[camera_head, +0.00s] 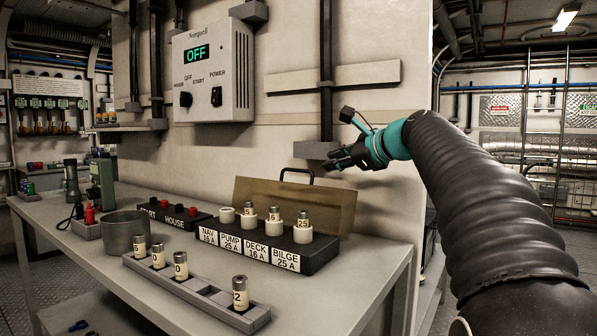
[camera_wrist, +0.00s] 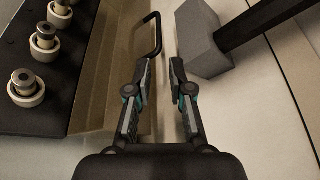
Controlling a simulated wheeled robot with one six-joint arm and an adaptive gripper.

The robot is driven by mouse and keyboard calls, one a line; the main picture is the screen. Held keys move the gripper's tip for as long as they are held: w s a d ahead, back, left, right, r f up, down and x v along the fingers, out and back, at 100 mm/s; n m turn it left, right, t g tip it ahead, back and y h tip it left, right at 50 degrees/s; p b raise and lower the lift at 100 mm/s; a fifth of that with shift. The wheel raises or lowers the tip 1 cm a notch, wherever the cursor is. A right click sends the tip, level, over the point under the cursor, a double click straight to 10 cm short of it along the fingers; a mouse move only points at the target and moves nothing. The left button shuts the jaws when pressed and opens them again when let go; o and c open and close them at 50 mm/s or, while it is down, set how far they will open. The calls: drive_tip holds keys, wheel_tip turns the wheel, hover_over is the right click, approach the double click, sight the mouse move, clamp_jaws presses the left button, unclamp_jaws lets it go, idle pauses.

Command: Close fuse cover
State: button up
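The fuse cover (camera_head: 330,208) is a translucent brown panel standing open along the back of the black fuse block (camera_head: 290,256). Its black loop handle (camera_head: 297,171) is at the top edge. In the wrist view the cover (camera_wrist: 108,65) runs along the left, and its handle (camera_wrist: 157,35) lies ahead of my left finger. My gripper (camera_head: 335,160) is above and to the right of the handle, on the wall side of the cover. In the wrist view my gripper (camera_wrist: 162,68) is partly open, with nothing between its fingers. Fuses stand in the PUMP, DECK and BILGE sockets; the NAV socket shows no fuse.
A grey rack (camera_head: 200,293) with several fuses lies at the front of the bench. A grey cup (camera_head: 125,233) and a START HOUSE button box (camera_head: 172,213) stand left. A grey wall bracket (camera_wrist: 205,45) is close right of my gripper. An OFF control box (camera_head: 213,75) hangs above.

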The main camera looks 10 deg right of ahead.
sight(300, 171)
drive_tip(key=x, duration=1.3)
drive_tip(key=shift+s+p, duration=0.1)
drive_tip(key=shift+p, duration=0.3)
clamp_jaws()
